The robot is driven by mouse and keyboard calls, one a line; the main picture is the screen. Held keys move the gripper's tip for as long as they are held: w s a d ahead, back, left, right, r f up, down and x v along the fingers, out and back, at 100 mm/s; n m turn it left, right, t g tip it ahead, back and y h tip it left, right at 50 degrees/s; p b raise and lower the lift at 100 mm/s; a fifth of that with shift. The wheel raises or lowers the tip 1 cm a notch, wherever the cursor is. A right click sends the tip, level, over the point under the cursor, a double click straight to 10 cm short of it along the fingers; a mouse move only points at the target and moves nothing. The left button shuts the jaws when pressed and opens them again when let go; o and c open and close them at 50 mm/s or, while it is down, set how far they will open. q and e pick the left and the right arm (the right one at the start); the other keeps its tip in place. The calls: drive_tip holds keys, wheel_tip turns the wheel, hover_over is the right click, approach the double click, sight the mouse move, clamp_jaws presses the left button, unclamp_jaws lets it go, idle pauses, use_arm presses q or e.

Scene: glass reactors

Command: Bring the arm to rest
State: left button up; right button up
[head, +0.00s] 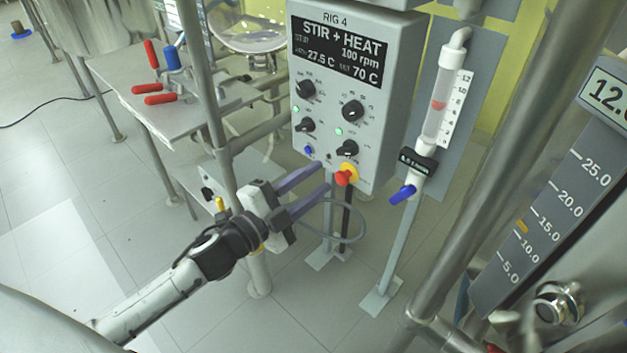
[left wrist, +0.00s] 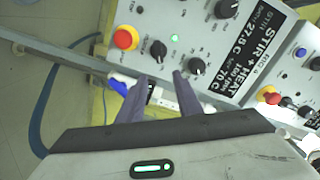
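My left gripper (head: 324,176) reaches in from the lower left in the head view, at the end of my light grey left arm (head: 160,290). Its two purple-grey fingers are apart with nothing between them. The fingertips show just left of the red stop button on the control box; I cannot tell the gap in depth. In the left wrist view the gripper (left wrist: 160,88) also shows spread fingers, pointing towards the tilted control box. My right gripper is not in view.
The RIG 4 control box (head: 345,108) has knobs and a red button (head: 343,178). A flowmeter (head: 441,105) with a blue valve handle (head: 402,194) stands right of it. Metal posts (head: 480,185) flank the area. A side table (head: 125,85) holds red-handled clamps. Floor (head: 70,230) is open at left.

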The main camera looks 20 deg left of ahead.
use_arm(q)
drive_tip(key=s+d+f+n+g+y+p, duration=0.1)
drive_tip(key=s+d+f+n+g+p, duration=0.1)
drive_tip(key=s+f+n, duration=0.5)
drive_tip(key=s+d+f+n+g+y+p, duration=0.2)
drive_tip(key=s+f+n+g+p, duration=0.3)
drive_tip(key=s, duration=1.2)
wheel_tip(320, 180, down, 4)
drive_tip(key=shift+d+f+n+g+y, duration=0.1)
drive_tip(key=shift+d+n+g+y, duration=0.25)
drive_tip(key=shift+n+g, duration=0.45)
